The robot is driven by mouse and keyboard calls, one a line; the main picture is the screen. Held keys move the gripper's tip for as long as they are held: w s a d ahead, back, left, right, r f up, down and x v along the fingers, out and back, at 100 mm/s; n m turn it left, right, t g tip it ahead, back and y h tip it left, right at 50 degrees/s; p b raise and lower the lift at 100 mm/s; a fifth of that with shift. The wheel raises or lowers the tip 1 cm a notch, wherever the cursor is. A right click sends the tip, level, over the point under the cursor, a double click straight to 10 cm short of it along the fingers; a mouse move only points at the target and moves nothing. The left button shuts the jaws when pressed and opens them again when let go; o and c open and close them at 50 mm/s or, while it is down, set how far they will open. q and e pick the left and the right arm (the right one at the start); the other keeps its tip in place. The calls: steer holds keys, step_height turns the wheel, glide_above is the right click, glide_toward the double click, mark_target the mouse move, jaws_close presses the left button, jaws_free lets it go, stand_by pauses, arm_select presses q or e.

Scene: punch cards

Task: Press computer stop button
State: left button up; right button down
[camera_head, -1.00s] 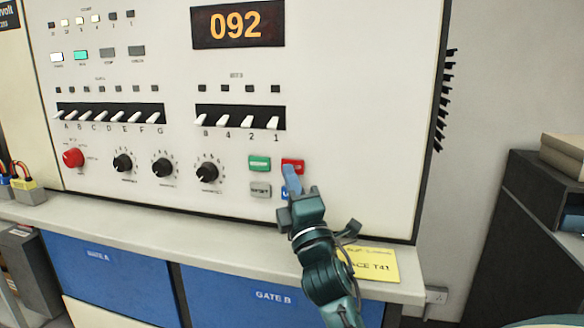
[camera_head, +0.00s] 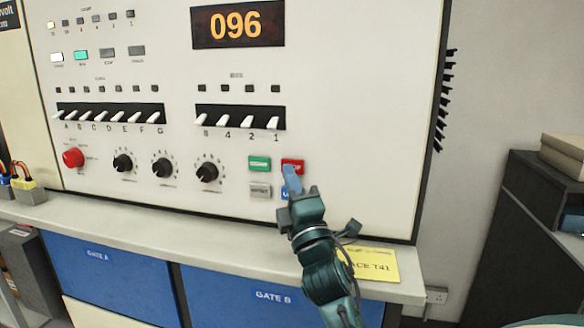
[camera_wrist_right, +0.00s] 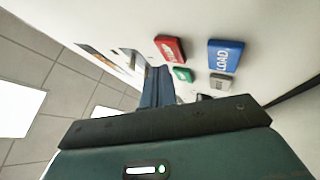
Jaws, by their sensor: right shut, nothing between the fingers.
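The computer is a cream panel (camera_head: 345,90) with an orange number display (camera_head: 238,24) reading 096. At its lower right are several buttons. The red button (camera_head: 293,166) is at the upper right of this group; it also shows in the right wrist view (camera_wrist_right: 170,49). My right gripper (camera_head: 290,172) is shut and empty, with its blue fingertips just below and overlapping the red button in the head view. In the right wrist view the fingers (camera_wrist_right: 158,70) point toward the panel beside the red button; I cannot tell whether they touch it. My left gripper is out of view.
A green button (camera_head: 260,163), a grey button (camera_head: 260,190) and a blue LOAD button (camera_wrist_right: 225,57) sit close to the red one. Black knobs (camera_head: 206,172) and a round red knob (camera_head: 73,157) are to the left. A yellow note (camera_head: 370,264) lies on the ledge.

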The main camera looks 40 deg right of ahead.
steer(key=shift+w+d, duration=0.1)
steer(key=shift+w+d, duration=0.2)
steer(key=shift+d, duration=0.05)
steer(key=shift+w+d, duration=0.25)
steer(key=shift+d, duration=0.05)
stand_by(0.8)
steer(key=shift+s+a, duration=0.55)
steer(key=shift+a, duration=0.05)
steer(key=shift+a, duration=0.1)
steer(key=shift+s+a, duration=1.6)
steer(key=shift+a, duration=0.2)
